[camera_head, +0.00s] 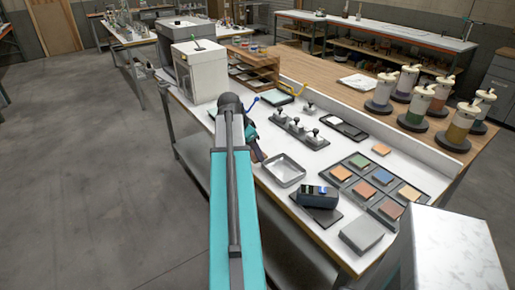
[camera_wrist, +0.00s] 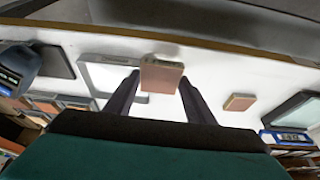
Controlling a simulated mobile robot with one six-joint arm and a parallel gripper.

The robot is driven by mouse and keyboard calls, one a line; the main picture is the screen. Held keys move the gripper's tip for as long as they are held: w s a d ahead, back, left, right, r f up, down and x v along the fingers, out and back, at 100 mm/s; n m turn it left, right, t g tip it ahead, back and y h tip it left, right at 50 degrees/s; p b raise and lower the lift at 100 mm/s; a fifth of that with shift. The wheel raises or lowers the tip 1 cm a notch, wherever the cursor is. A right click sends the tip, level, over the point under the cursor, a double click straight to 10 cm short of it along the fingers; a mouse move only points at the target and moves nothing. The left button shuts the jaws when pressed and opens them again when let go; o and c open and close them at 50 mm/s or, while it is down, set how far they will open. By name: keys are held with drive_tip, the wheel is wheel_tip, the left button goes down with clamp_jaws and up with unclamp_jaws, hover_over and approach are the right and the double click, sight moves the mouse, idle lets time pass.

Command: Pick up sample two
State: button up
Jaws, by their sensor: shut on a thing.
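My gripper (camera_wrist: 159,82) is shut on a small reddish-brown sample block (camera_wrist: 161,76), held between its two dark fingertips in the wrist view. I see no label that tells which sample it is. A similar reddish block (camera_wrist: 239,102) lies apart on the white surface to the right. In the head view my gripper is mostly hidden behind my teal arm, above the bench's left side. A loose orange tile (camera_head: 381,149) lies on the bench, and several coloured tiles sit in a dark rack (camera_head: 349,197).
A shallow metal tray (camera_head: 284,171) stands right of my arm. A dark blue device (camera_head: 317,196), a grey block (camera_head: 362,235) and a row of knobbed pieces (camera_head: 299,129) stand on the bench. Several colorant cylinders (camera_head: 421,100) stand at the right. A white oven-like box (camera_head: 197,70) stands at the back left.

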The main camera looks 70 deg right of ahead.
drive_tip(key=shift+s+a+r, duration=0.1)
drive_tip(key=shift+a, duration=0.5)
idle(0.3)
drive_tip(key=w+a+r+n+t, duration=0.2)
drive_tip(key=w+a+n, duration=0.4)
drive_tip(key=w+a, duration=0.75)
drive_tip(key=w+a+r+n+t, duration=0.25)
drive_tip(key=w+a+n, duration=0.35)
drive_tip(key=w+a, duration=0.75)
drive_tip(key=w+a+r+n+y, duration=0.1)
drive_tip(key=w+a+n, duration=0.3)
drive_tip(key=a, duration=0.7)
drive_tip(key=w+a+r+n+t+y, duration=0.1)
drive_tip(key=w+a+n, duration=0.3)
drive_tip(key=a, duration=0.8)
drive_tip(key=w+a+r+n+t+y, duration=0.1)
drive_tip(key=w+a+n, duration=0.3)
drive_tip(key=a, duration=0.7)
drive_tip(key=shift+w+a+r+n+y, duration=0.15)
drive_tip(key=shift+w+a+n+y, duration=0.25)
drive_tip(key=shift+w, duration=0.75)
drive_tip(key=shift+t, duration=0.25)
